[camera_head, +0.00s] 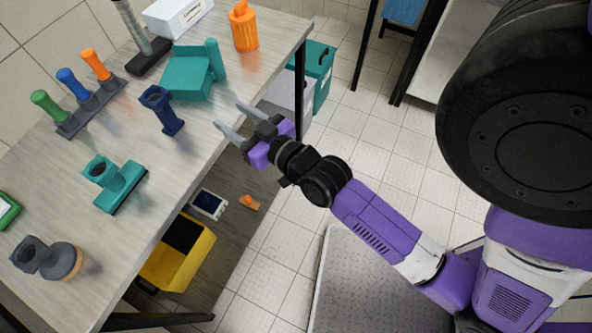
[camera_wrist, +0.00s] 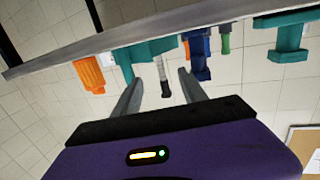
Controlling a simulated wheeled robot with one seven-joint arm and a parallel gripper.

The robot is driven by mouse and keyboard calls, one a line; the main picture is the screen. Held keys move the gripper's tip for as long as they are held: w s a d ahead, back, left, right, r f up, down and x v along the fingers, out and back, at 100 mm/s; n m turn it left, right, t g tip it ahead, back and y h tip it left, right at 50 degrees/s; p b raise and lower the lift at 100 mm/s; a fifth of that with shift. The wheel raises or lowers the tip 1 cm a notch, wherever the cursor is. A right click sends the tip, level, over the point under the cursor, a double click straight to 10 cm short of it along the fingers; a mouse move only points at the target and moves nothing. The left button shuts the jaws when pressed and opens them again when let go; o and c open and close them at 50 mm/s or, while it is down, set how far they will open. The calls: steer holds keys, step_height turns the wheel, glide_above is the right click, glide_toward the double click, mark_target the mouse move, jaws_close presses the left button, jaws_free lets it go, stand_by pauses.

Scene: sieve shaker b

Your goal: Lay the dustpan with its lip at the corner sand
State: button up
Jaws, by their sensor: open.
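A teal dustpan (camera_head: 187,80) with a flat body and an upright rounded handle (camera_head: 215,60) lies on the table near its far end. It also shows in the wrist view (camera_wrist: 150,50), where the scene is upside down. My gripper (camera_head: 229,115) is open and empty, close to the table's right edge, apart from the dustpan. In the wrist view its two fingers (camera_wrist: 160,78) point toward the table, with the dustpan beyond them. I cannot make out any sand in either view.
Near the dustpan stand a dark blue tool (camera_head: 163,110), an orange container (camera_head: 243,28) and a black brush (camera_head: 148,56). A handle rack (camera_head: 90,110), a teal brush (camera_head: 120,187) and a grey tool (camera_head: 47,260) occupy the table (camera_head: 165,215). A yellow bin (camera_head: 190,262) sits below.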

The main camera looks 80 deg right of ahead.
steer(key=s+a+r+n+y, duration=0.1)
steer(key=s+a+n+y, duration=0.4)
steer(key=s+a, duration=1.2)
steer(key=a+y, duration=0.1)
steer(key=y, duration=0.1)
steer(key=shift+s+a+r+y, duration=0.2)
steer(key=shift+a+r+y, duration=0.05)
steer(key=shift+a+y, duration=0.15)
steer(key=shift+o, duration=0.4)
steer(key=shift+s+a+r+n, duration=0.2)
steer(key=shift+s+r+n, duration=0.05)
steer(key=shift+s+n, duration=0.05)
